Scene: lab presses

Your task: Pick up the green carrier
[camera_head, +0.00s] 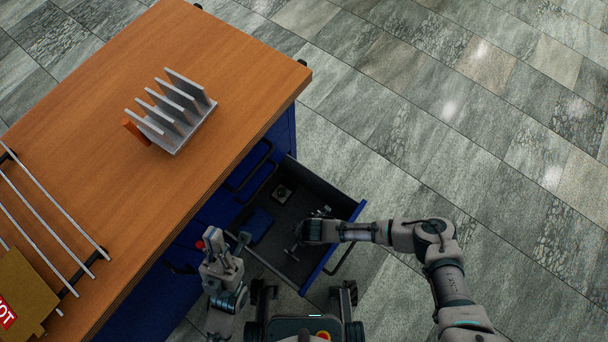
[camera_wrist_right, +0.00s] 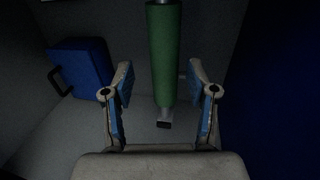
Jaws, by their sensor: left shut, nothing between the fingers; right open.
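The green carrier (camera_wrist_right: 165,52) shows in the right wrist view as an upright green cylinder with a grey lower end. It is between the two blue-padded fingers of my right gripper (camera_wrist_right: 160,80), which is open, with a gap on both sides. In the head view my right gripper (camera_head: 298,236) reaches into the open drawer (camera_head: 345,207); I cannot make out the carrier there. My left gripper (camera_head: 214,241) is shut and empty, beside the blue cabinet, left of the drawer.
A blue box (camera_head: 257,224) with a dark handle lies in the drawer; it also shows in the right wrist view (camera_wrist_right: 80,75). A small dark block (camera_head: 282,193) sits near the drawer's back. A grey finned rack (camera_head: 175,112) stands on the wooden top (camera_head: 240,75). Metal rails (camera_head: 50,205) lie left.

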